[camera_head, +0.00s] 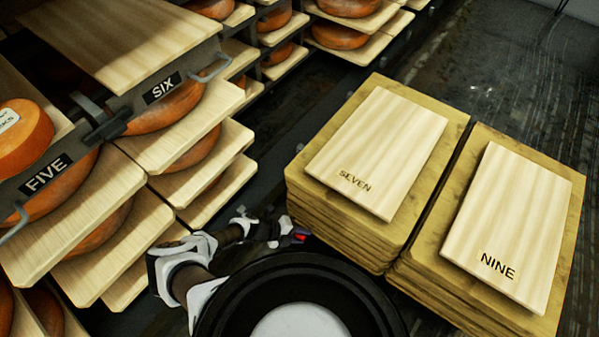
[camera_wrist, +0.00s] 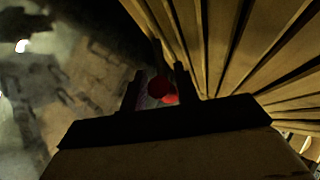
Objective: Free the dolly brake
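My gripper (camera_head: 286,234) reaches low beside the front left corner of the stack of boards marked SEVEN. In the wrist view my gripper (camera_wrist: 158,88) is open, its two dark fingers apart. A small red round knob (camera_wrist: 158,86), perhaps the brake, shows between the fingertips with a second red patch just below it. I cannot tell whether a finger touches it. A bit of red (camera_head: 300,236) shows at the gripper tip in the head view. The dolly itself is hidden under the stacks or too dark to make out.
Stacked boards with a SEVEN plate (camera_head: 378,150) and a NINE plate (camera_head: 510,225) stand at right. The stack edges (camera_wrist: 225,45) rise close to my right finger. Racks with cheese wheels, labelled FIVE (camera_head: 46,176) and SIX (camera_head: 162,87), stand at left. Dark floor (camera_head: 520,70) is open behind.

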